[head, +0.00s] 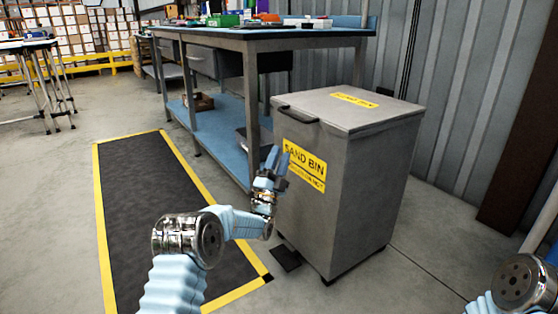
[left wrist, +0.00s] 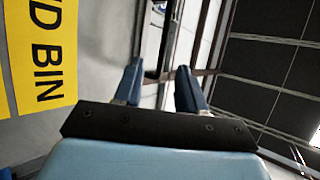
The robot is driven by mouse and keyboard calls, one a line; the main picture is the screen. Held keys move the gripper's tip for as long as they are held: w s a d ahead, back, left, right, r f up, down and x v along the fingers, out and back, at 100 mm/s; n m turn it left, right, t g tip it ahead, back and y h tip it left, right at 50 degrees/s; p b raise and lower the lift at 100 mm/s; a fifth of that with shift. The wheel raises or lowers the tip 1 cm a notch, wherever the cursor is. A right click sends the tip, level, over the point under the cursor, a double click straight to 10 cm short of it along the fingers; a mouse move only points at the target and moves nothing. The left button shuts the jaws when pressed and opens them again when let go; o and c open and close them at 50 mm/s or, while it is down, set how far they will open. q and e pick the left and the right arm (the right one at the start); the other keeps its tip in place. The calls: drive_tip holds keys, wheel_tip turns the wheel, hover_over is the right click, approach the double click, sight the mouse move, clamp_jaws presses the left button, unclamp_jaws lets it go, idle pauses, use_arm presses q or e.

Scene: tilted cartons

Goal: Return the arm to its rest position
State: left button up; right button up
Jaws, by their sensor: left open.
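My left gripper (head: 277,162) is raised in front of the sand bin (head: 365,152), close to its yellow label. Its two blue fingers (left wrist: 159,88) stand apart and empty in the left wrist view. The left arm comes in from the bottom left and bends at a shiny joint. I cannot tell whether the gripper touches the bin. A piece of my right arm (head: 520,284) shows at the bottom right corner; its gripper is out of view.
A blue-topped workbench (head: 270,36) with small items stands behind the bin. A dark floor mat (head: 150,215) with yellow edges lies at left. The bin's pedal (head: 285,259) sticks out low. Open concrete floor lies left of the mat. A corrugated wall (head: 460,95) is behind.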

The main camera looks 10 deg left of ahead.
use_arm(q)
drive_tip(key=shift+s+f, duration=0.1)
drive_tip(key=s+f+n+g+y, duration=0.2)
drive_tip(key=f+n+g, duration=0.2)
drive_tip(key=f, duration=0.8)
drive_tip(key=s+f+n+g+y, duration=0.15)
drive_tip(key=f+n+g, duration=0.3)
drive_tip(key=f, duration=0.65)
drive_tip(key=s+d+f+n+g, duration=0.2)
drive_tip(key=s+f+n+g, duration=0.3)
drive_tip(key=s+f+g, duration=1)
drive_tip(key=s+d+f+n+g+h, duration=0.1)
drive_tip(key=s+f+n, duration=0.15)
drive_tip(key=s, duration=1.05)
drive_tip(key=s+d+f+n+g+h, duration=0.15)
drive_tip(key=s+f, duration=0.25)
drive_tip(key=s, duration=0.9)
wheel_tip(320, 180, up, 17)
drive_tip(key=s+p, duration=0.1)
drive_tip(key=p, duration=1.6)
drive_tip(key=shift+d+r+t, duration=0.15)
drive_tip(key=shift+r+t, duration=0.05)
drive_tip(key=shift+t, duration=0.1)
